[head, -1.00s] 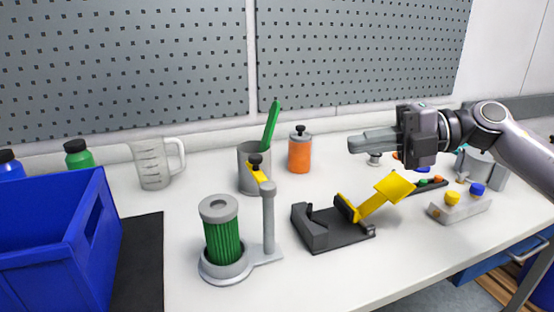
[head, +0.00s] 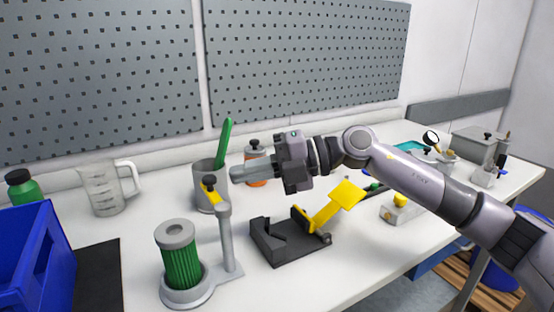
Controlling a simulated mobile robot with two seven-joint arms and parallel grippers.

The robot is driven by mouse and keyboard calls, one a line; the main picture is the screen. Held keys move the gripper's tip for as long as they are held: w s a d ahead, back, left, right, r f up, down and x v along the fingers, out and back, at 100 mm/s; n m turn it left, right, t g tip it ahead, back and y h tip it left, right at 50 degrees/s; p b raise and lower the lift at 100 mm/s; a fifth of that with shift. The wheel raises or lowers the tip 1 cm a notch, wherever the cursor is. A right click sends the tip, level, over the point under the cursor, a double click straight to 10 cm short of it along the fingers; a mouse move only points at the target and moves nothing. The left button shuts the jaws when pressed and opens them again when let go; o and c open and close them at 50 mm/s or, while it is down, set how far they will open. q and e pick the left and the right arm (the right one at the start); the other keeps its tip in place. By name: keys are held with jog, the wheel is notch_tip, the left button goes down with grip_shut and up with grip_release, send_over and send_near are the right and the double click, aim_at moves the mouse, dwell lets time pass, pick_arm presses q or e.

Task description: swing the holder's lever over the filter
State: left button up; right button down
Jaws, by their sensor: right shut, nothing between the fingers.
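The green pleated filter (head: 181,262) with a grey cap stands upright in the round base of the grey holder (head: 188,293). The holder's post (head: 227,240) rises to the right of the filter. My right gripper (head: 236,173) is shut and empty, pointing left. In the picture its fingertips lie just right of the lever's knob and higher; the gap in depth is hard to judge. My left gripper is not in view.
A grey cup (head: 205,200) with a green-handled tool (head: 226,140) stands behind the lever. An orange bottle (head: 255,181) is partly hidden by my right gripper. A black fixture with a yellow flap (head: 290,245) stands right of the holder. A blue bin (head: 35,255) is at the left.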

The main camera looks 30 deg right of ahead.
aim_at(213, 190)
jog(key=shift+x, duration=1.1)
